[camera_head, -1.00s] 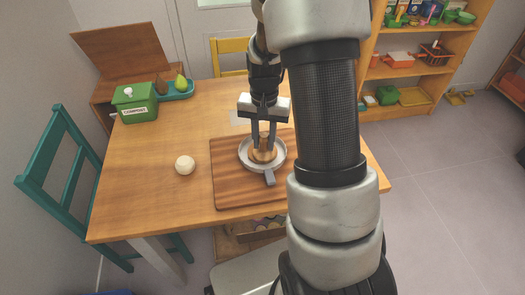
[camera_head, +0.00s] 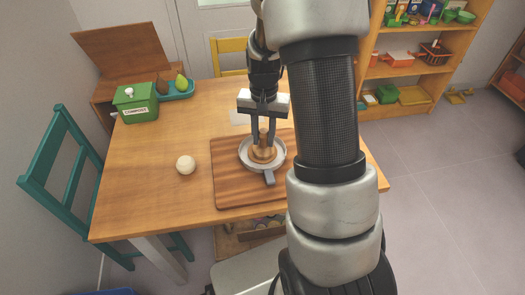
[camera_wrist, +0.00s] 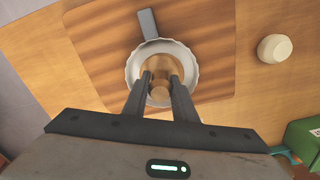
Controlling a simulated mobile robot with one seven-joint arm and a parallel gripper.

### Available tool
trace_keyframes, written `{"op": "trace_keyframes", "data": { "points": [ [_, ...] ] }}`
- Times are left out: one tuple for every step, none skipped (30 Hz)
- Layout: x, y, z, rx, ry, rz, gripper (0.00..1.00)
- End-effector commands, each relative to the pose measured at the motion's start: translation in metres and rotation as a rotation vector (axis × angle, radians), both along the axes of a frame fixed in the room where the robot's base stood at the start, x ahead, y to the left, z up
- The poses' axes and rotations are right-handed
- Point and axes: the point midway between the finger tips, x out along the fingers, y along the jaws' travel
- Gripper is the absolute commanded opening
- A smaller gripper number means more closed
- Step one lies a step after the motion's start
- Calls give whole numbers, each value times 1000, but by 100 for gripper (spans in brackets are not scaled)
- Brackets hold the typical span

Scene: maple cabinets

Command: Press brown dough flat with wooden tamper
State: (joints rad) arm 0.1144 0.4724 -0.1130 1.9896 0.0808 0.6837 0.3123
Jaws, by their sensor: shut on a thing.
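The wooden tamper (camera_head: 264,154) stands about upright in the shallow round grey pan (camera_head: 283,157). My gripper (camera_head: 263,143) is shut on the tamper's handle, with one finger on each side. In the wrist view, my gripper (camera_wrist: 159,82) is around the round wooden tamper (camera_wrist: 157,65), over the pan (camera_wrist: 134,72) with its fluted pale rim. The pan's flat grey handle (camera_wrist: 148,25) points away from the gripper. I cannot make out brown dough apart from the tamper. Whether the tamper touches what lies beneath is hidden.
The pan stands on a brown wooden board (camera_head: 228,180) on the table (camera_head: 140,185). A green box (camera_head: 136,103) and a teal tray (camera_head: 180,91) are at the back left.

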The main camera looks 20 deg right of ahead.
Motion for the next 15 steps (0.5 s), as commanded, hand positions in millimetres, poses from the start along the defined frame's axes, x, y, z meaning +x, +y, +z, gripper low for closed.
{"op": "trace_keyframes", "data": {
  "points": [
    [3, -1, 1, -1, -1, 0, 7],
    [5, -1, 1, -1, -1, 0, 7],
    [6, -1, 1, -1, -1, 0, 7],
    [8, -2, 1, 0, 0, 0, 7],
    [9, -2, 1, 0, 0, 0, 7],
    [11, -2, 1, 0, 0, 0, 7],
    [13, -3, 1, 0, 0, 0, 7],
    [14, -3, 0, 1, 1, 0, 7],
    [16, -3, 0, 1, 1, 0, 7],
    [18, -4, 1, 0, 0, 0, 7],
    [19, -4, 1, -1, -1, 0, 7],
    [21, -4, 1, -1, -1, 0, 7],
    [23, -5, 1, -1, -1, 0, 7],
    [24, -5, 1, 0, 0, 0, 7],
    [26, -5, 0, 0, 0, 0, 7]
  ]
}}
